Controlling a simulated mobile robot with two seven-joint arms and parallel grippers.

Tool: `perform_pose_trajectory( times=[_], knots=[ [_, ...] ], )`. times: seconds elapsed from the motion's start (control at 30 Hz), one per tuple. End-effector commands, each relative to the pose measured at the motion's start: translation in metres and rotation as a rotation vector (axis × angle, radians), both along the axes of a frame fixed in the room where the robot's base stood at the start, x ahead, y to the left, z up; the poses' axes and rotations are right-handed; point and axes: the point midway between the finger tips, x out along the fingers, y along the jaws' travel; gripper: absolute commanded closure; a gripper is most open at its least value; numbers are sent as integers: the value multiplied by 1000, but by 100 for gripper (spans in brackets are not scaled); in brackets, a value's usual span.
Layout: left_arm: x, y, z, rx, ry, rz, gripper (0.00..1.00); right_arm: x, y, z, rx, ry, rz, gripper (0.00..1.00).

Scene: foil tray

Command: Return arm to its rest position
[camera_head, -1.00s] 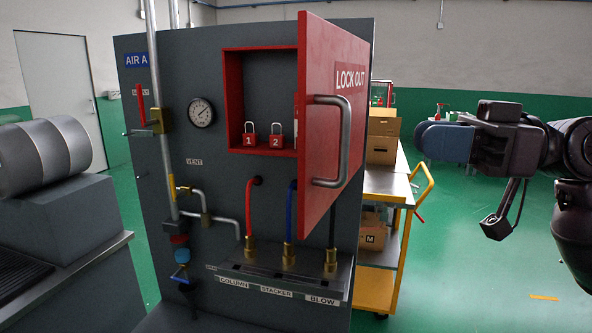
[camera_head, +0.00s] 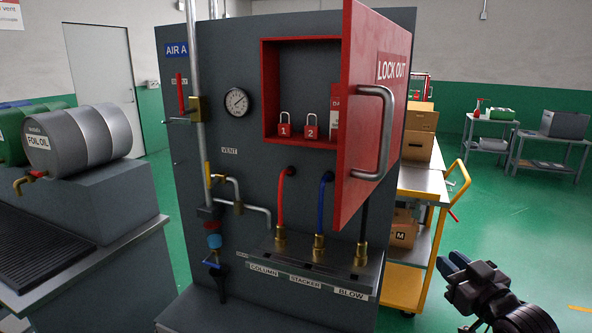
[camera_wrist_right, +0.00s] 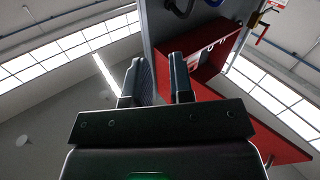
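My right gripper (camera_head: 452,264) is low at the right of the head view, with two blue fingertips apart and nothing between them. In the right wrist view its two fingers (camera_wrist_right: 160,82) point up with an empty gap. It is in free space, to the right of the grey panel (camera_head: 225,140) and the yellow cart. My left arm and gripper are not in view.
The red lockout box (camera_head: 268,95) has its door (camera_head: 372,110) swung open. A yellow-handled cart (camera_head: 405,285) with boxes (camera_head: 418,145) stands beside the panel. Drums (camera_head: 80,138) are at left. Green floor (camera_head: 500,230) is clear at right.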

Motion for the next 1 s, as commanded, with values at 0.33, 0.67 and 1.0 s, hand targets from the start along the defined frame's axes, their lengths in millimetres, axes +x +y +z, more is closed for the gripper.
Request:
perform_pose_trajectory(
  times=[0.33,0.67,1.0],
  knots=[
    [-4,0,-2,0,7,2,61,-103,8,-193,-104,257,-168,79],
    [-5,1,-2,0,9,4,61,-227,30,-300,-28,537,-243,79],
    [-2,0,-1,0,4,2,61,-259,27,-317,-18,600,-265,79]
  ],
)
